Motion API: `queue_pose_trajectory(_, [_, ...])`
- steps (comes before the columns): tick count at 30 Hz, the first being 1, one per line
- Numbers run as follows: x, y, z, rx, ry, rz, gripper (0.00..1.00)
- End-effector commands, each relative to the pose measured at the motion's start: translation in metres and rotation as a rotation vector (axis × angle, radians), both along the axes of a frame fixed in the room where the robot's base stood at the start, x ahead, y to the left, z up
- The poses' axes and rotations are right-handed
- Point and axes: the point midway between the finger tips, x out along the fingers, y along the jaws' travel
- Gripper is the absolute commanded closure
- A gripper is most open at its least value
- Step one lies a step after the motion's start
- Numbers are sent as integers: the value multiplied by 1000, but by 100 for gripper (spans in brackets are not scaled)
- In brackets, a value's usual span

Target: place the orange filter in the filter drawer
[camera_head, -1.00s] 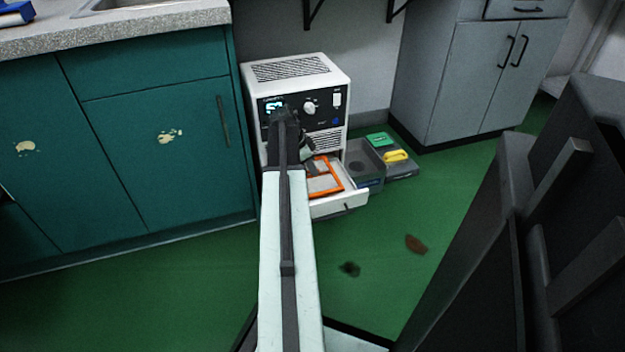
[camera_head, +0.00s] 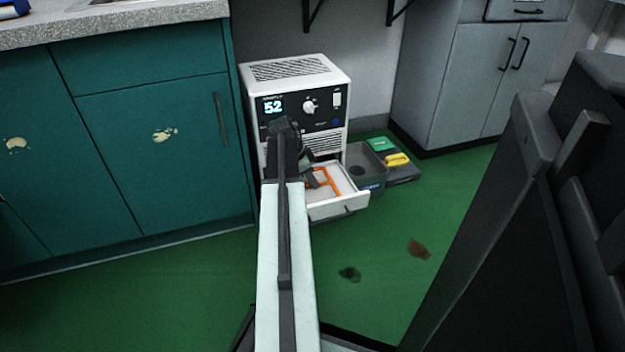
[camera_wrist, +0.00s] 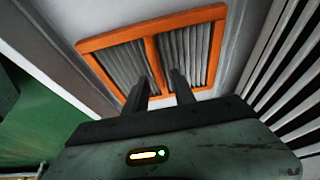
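The orange filter (camera_head: 331,182) has an orange frame, a centre bar and grey pleats. It lies inside the pulled-out white filter drawer (camera_head: 341,207) at the base of the white machine, partly hidden by my arm. The wrist view shows the filter (camera_wrist: 153,46) close up, within the pale drawer. My gripper (camera_wrist: 158,75) has its two dark fingers on either side of the filter's centre bar, with gaps showing between fingers and bar. In the head view my gripper (camera_head: 309,178) is over the drawer, small and partly hidden.
The white machine (camera_head: 297,72) has a lit display reading 52. A grey open bin (camera_head: 364,164) and a dark case with green and yellow items (camera_head: 397,160) stand right of the drawer. Teal cabinets (camera_head: 150,150) stand left. The green floor in front is open, with dark stains.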

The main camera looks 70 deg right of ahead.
Motion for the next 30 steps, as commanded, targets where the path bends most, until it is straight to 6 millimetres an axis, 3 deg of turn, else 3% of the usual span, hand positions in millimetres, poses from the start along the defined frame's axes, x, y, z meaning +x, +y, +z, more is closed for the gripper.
queue_pose_trajectory(8, [4, 4, 24, 0, 0, 0, 69])
queue_pose_trajectory(21, [30, 26, 112, 0, 0, -1, 69])
queue_pose_trajectory(30, [34, 29, 114, 0, 0, -2, 69])
